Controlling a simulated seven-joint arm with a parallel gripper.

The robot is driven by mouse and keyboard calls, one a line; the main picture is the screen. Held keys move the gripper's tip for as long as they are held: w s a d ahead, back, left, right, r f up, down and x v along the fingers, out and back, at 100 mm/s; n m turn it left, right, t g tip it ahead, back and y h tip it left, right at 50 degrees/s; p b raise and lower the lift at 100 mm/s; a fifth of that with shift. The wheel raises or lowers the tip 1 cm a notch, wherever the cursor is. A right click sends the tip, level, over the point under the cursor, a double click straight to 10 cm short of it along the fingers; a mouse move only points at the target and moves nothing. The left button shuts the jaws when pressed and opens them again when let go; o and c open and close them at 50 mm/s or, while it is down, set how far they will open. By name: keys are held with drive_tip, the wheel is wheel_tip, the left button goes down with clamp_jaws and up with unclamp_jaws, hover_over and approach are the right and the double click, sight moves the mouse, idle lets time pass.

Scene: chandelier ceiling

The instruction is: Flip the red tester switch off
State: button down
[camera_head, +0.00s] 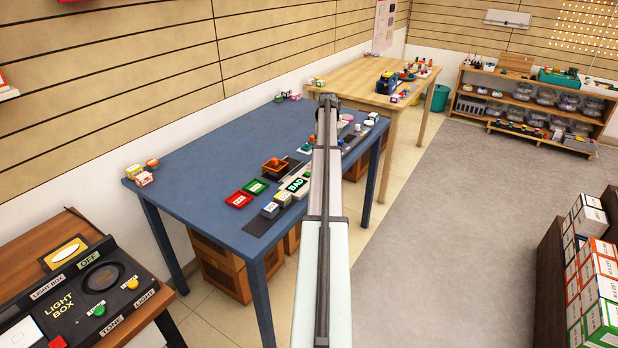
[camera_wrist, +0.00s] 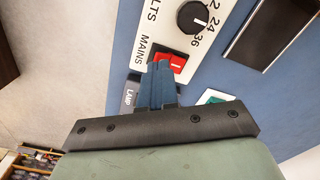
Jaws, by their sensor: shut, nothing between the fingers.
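The red tester switch (camera_wrist: 176,62) sits on a white panel strip marked MAINS in the wrist view. It is a red rocker in a dark frame, with a small pale mark on it. My gripper (camera_wrist: 160,66) is shut and empty, with its blue-grey fingertips at the near left part of the switch, covering some of it. I cannot tell whether they touch it or which way the rocker is tilted. In the head view my arm reaches over the blue table (camera_head: 200,150), and the gripper and switch are hidden.
A black knob (camera_wrist: 192,17) with numbers is beyond the switch. A LAMP label block (camera_wrist: 130,95) lies left of the fingers, and a green-and-white piece (camera_wrist: 212,96) lies right.

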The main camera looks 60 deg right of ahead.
drive_tip(key=shift+f, duration=0.75)
idle(0.6)
drive_tip(key=shift+r, duration=3.5)
drive_tip(key=shift+w, duration=0.1)
